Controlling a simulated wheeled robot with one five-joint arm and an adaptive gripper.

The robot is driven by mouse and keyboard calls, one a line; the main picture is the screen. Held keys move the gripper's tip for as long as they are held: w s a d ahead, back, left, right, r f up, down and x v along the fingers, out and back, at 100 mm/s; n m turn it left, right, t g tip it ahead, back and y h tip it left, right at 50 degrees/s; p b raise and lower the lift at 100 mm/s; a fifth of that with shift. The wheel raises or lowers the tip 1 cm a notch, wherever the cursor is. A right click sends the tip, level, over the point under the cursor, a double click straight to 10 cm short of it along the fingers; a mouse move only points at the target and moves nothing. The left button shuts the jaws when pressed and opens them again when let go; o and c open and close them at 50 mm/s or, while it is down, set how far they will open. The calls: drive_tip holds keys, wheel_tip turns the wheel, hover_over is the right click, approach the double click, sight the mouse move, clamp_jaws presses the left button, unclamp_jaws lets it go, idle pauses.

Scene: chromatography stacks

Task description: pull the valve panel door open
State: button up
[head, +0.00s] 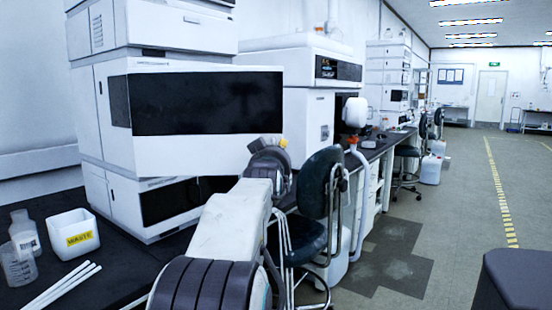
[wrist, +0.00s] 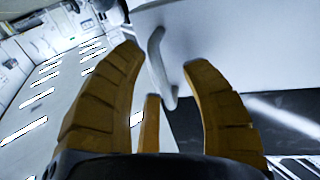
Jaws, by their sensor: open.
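The valve panel door (head: 260,150), white with a wide dark window, is on the middle module of the near stack in the head view. Its right end juts out past the modules above and below, so it looks ajar. In the wrist view the pale door (wrist: 230,40) fills the upper right, with a grey bar handle (wrist: 156,50) on it. My gripper (wrist: 161,57) is open, with one yellow finger on each side of the handle; I cannot tell whether they touch it. In the head view only a yellow bit of my gripper (head: 283,143) shows by the door's right edge.
A dark chair (head: 315,190) stands right beside my arm. A white tub (head: 73,235), bottles and white rods lie on the black bench (head: 120,285) at left. More instruments line the bench behind.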

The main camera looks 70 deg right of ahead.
drive_tip(key=shift+c, duration=0.3)
clamp_jaws()
idle(0.4)
